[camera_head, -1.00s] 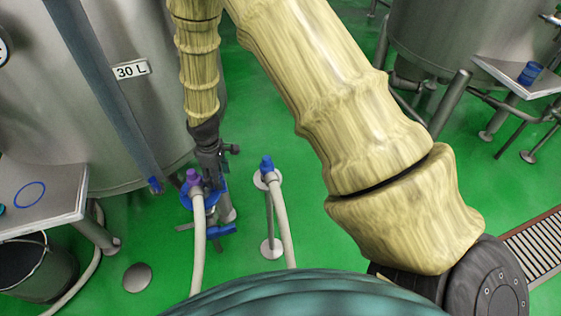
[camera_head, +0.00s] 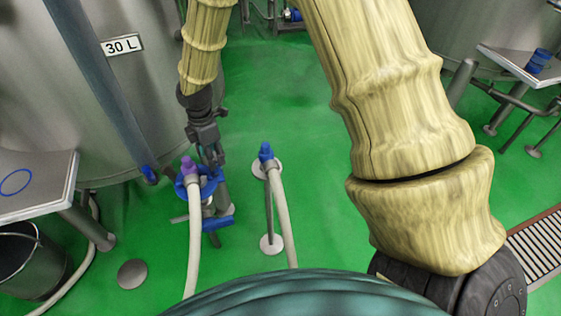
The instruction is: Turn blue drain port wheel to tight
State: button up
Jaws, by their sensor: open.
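The blue drain port wheel (camera_head: 213,185) is low at the foot of the steel tank marked 30 L (camera_head: 122,88). A pale hose with a purple end (camera_head: 188,165) crosses in front of its left part. My gripper (camera_head: 213,160) points down at the wheel's upper edge, with its fingers apart. The fingertips overlap the wheel in the picture. I cannot tell whether they touch it. Part of the wheel's far side is hidden behind the fingers and the hose.
A blue handle (camera_head: 217,223) sits just below the wheel. A post with a blue-ended hose (camera_head: 267,153) stands to the right. A steel table (camera_head: 40,170) and a bucket (camera_head: 28,262) are at left. Green floor is open beyond the post.

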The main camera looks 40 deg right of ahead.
notch_tip(320, 180, up, 7)
jog(key=s+a+f+m+y+p, duration=0.2)
jog(key=s+f+m+p, duration=0.45)
jog(key=s+f, duration=0.75)
jog(key=s+d+f+m+p, duration=0.1)
jog(key=s+f+m, duration=0.1)
jog(key=s, duration=0.4)
jog(key=s+d+f+m+h+p, duration=0.1)
jog(key=s+d+f+m, duration=0.1)
jog(key=s+m, duration=0.2)
jog(key=s+d+f+m+p, duration=0.1)
jog(key=s+m, duration=0.3)
jog(key=s, duration=0.4)
jog(key=shift+d+f, duration=0.2)
jog(key=shift+f, duration=0.65)
jog(key=shift+m+h, duration=0.5)
jog(key=shift+m, duration=0.35)
jog(key=shift+s+d+f, duration=0.15)
jog(key=shift+s+d, duration=0.15)
jog(key=shift+s, duration=0.4)
jog(key=shift+s+d+f, duration=0.1)
jog(key=shift+s+d, duration=0.15)
jog(key=shift+s, duration=0.4)
jog(key=shift+s+d+f, duration=0.15)
jog(key=shift+s+d, duration=0.15)
jog(key=shift+s, duration=0.4)
